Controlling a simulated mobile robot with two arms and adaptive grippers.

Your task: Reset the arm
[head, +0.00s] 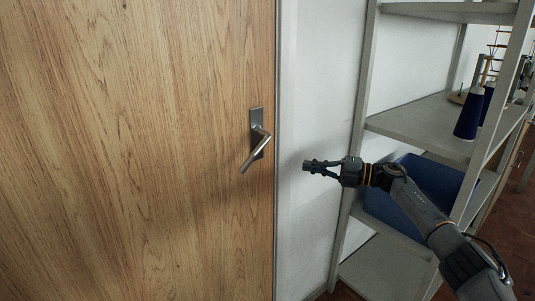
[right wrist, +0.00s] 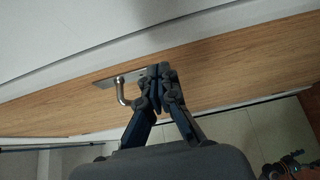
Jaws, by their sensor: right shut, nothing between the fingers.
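My right gripper (head: 308,166) is shut and empty in the head view, to the right of the door handle and apart from it. Its arm comes in from the lower right. The gripper fingers (right wrist: 160,75) also show closed together in the right wrist view. A metal lever handle (head: 256,150) on a dark plate is on the wooden door (head: 140,150), its lever slanting down to the left. In the right wrist view the handle (right wrist: 121,88) shows just left of the fingers. My left gripper is not in view.
A grey shelf unit (head: 415,122) stands on the right, close to my right arm. It holds a dark blue thread cone (head: 467,118) and a blue bin (head: 430,175). A white wall strip (head: 308,110) lies between door and shelf. Free space lies before the door.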

